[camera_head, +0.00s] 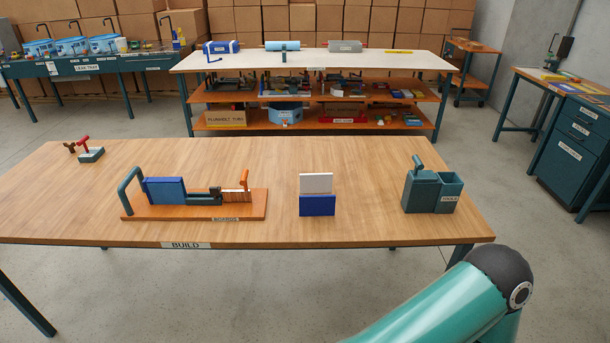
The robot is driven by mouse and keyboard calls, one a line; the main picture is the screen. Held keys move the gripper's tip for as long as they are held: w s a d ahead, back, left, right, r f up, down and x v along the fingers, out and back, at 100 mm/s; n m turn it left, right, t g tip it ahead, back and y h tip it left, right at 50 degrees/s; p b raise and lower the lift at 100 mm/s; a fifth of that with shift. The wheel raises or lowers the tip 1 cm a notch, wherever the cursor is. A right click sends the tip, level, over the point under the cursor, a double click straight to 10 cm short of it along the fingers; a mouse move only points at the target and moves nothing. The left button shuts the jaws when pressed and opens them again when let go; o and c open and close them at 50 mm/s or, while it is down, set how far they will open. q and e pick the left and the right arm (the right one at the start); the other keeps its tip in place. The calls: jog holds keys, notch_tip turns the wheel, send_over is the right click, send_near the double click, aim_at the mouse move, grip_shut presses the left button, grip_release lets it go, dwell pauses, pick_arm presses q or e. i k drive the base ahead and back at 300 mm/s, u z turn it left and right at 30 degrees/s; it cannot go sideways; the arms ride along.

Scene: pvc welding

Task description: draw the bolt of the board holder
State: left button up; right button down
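On the near table, a low fixture labelled "BOARDS" (262,205) has an orange-brown base and appears to be the board holder. It carries a teal hoop (127,190) at its left end, an upright blue block (165,191), a low dark teal piece (202,198), and an orange upright (244,180) beside a pale striped part at the right. I cannot tell which part is the bolt. A white board (316,184) stands upright at a blue block (317,206) to its right. Neither of my grippers is in view; one of my teal arm links shows at the lower right.
The near table labelled "BUILD" (330,233) has free surface around the fixture. A teal box labelled "TOOLS" (446,200) stands at its right. A small teal block with a red handle (90,154) stands far left. A white-topped bench (320,62) is behind.

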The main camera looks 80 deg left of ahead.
aim_at(215, 192)
jog(key=z, duration=1.3)
jog(key=i, duration=0.1)
jog(key=u, duration=2.95)
jog(key=i, duration=0.3)
jog(key=u, duration=2.3)
jog(key=k, duration=0.45)
jog(key=u, duration=0.4)
jog(key=i, duration=1.5)
jog(key=z, duration=0.45)
